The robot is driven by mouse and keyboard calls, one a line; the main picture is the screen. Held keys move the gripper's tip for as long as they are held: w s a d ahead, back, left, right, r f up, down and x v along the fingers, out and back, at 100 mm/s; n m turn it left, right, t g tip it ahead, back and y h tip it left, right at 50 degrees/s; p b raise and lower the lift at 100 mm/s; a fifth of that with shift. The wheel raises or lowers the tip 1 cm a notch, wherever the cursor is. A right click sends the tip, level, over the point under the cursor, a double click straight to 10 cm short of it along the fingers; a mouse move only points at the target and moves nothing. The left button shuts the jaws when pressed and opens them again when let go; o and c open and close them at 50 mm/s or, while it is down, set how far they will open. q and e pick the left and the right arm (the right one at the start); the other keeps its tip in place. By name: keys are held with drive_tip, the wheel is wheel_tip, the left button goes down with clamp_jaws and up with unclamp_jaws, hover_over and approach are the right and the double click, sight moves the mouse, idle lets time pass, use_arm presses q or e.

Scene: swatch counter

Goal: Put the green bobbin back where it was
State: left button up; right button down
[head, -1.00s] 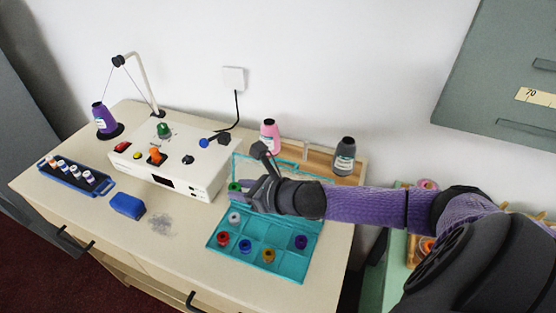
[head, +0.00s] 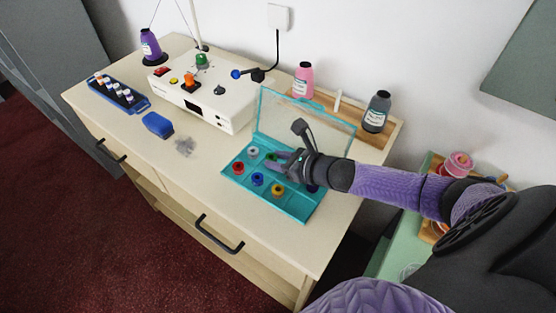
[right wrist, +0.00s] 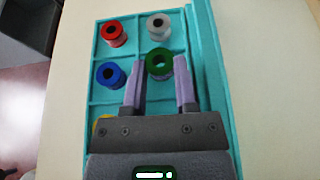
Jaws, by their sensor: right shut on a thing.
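The green bobbin (head: 271,157) is between the fingertips of my right gripper (head: 280,161), which is shut on it. In the right wrist view the green bobbin (right wrist: 159,63) sits at the fingertips (right wrist: 160,75), in or just over the compartment beside the blue bobbin (right wrist: 110,74) and next to the clear one (right wrist: 158,26). I cannot tell whether it touches the compartment floor. The teal box (head: 300,211) has its clear lid (head: 330,122) standing open. My left gripper is not in view.
A red bobbin (head: 238,168), a yellow bobbin (head: 278,190) and a purple bobbin (head: 312,187) lie in other compartments. The white machine (head: 226,112) stands left of the box. Thread cones stand behind the lid. The counter's front is clear.

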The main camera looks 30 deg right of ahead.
drive_tip(key=shift+f, duration=0.1)
drive_tip(key=shift+f+b, duration=0.5)
drive_tip(key=shift+c, duration=2)
unclamp_jaws()
drive_tip(key=shift+s+f, duration=0.1)
drive_tip(key=shift+s, duration=0.05)
drive_tip(key=shift+a, duration=0.1)
drive_tip(key=shift+s+d+r+p, duration=0.1)
drive_tip(key=shift+r+p, duration=0.3)
drive_tip(key=shift+r, duration=0.05)
drive_tip(key=shift+s+d+r+p, duration=0.1)
drive_tip(key=shift+r+p, duration=0.3)
drive_tip(key=p+v, duration=0.4)
drive_tip(key=v, duration=0.6)
drive_tip(key=shift+r, duration=0.1)
drive_tip(key=shift+s+d+r, duration=0.15)
drive_tip(key=shift+s+d, duration=0.15)
drive_tip(key=shift+s, duration=0.25)
